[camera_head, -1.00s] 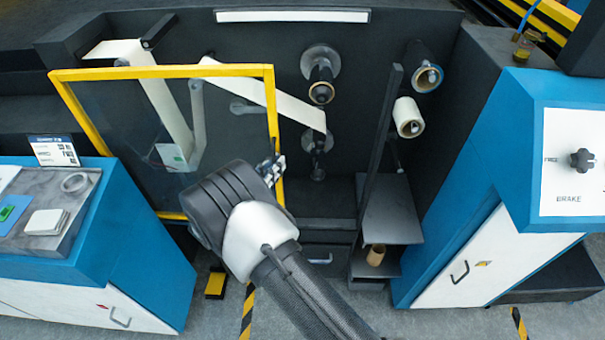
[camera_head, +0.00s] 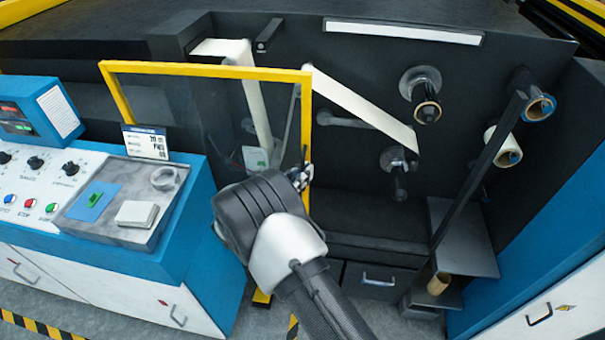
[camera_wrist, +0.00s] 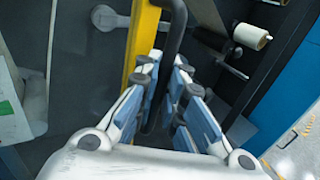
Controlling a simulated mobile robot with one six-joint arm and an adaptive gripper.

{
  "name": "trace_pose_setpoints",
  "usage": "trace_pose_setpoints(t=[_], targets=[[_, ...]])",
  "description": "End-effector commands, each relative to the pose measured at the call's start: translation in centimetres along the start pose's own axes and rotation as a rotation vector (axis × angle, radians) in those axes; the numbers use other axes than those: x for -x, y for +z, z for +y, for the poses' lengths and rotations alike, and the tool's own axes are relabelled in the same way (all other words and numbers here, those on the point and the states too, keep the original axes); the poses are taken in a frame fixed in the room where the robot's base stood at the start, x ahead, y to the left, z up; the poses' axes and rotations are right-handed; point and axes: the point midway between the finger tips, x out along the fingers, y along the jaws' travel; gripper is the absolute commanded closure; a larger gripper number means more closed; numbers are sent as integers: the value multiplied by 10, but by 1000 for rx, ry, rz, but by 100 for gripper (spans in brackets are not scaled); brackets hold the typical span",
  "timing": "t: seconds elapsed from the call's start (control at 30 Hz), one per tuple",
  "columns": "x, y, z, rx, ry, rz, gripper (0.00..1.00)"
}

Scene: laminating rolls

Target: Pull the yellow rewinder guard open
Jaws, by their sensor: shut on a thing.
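The yellow rewinder guard (camera_head: 208,70) is a yellow-framed clear panel, standing swung out in front of the dark machine face in the head view. Its yellow edge post (camera_wrist: 143,45) runs upright in the wrist view, with a dark bar handle (camera_wrist: 176,40) beside it. My gripper (camera_head: 304,172) is at the guard's right edge post in the head view. In the wrist view my gripper (camera_wrist: 162,100) has its blue-grey fingers on both sides of the handle and is shut on it.
A blue control console (camera_head: 150,250) with knobs and a tray stands at the left, close to the guard. A white web (camera_head: 360,105) runs to the rollers. A dark shelf (camera_head: 462,240) with a cardboard core (camera_head: 438,284) is at the right.

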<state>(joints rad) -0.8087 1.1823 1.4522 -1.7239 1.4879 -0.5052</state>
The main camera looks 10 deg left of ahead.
Motion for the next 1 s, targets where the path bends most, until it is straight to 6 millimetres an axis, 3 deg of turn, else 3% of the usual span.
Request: trace_pose_setpoints(t=[0.17, 0.2, 0.33, 0.67, 0.83, 1.0], targets=[[1, -3, -2, 6, -3, 5, 100], [1, -3, -2, 6, -3, 5, 92], [1, -3, -2, 5, -3, 5, 83], [2, -1, 0, 2, -1, 2, 83], [22, -1, 0, 2, 3, 3, 83], [59, -1, 1, 2, 4, 3, 83]])
